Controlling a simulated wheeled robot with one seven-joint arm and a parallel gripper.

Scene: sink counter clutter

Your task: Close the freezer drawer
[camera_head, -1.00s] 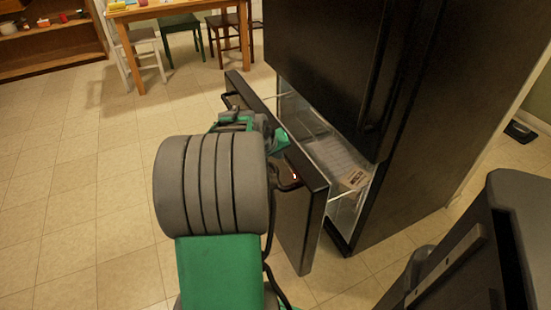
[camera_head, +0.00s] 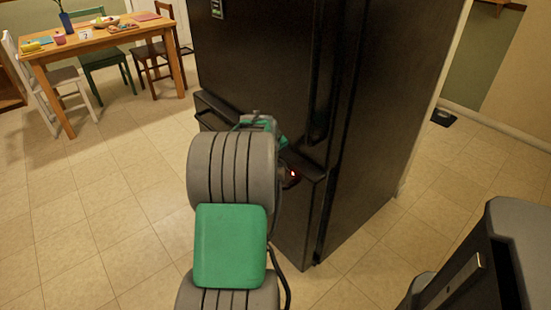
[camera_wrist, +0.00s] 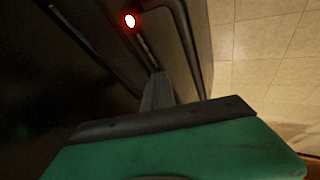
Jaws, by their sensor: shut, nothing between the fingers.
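The freezer drawer (camera_head: 296,226) is the black lower front of the black fridge (camera_head: 265,75). In the head view its front sits close against the fridge body, with only a narrow top ledge showing and no interior visible. I cannot tell whether a small gap is left. My gripper (camera_wrist: 157,92) is shut and empty, its fingers pointing at dark surfaces of the drawer front in the wrist view. Contact is hard to judge. In the head view my arm hides most of the gripper and the middle of the drawer front.
A wooden table (camera_head: 95,40) with small items and chairs around it stands at the upper left. Tiled floor (camera_head: 90,210) is free to the left of the fridge. A small dark object (camera_head: 444,118) lies on the floor near the right wall.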

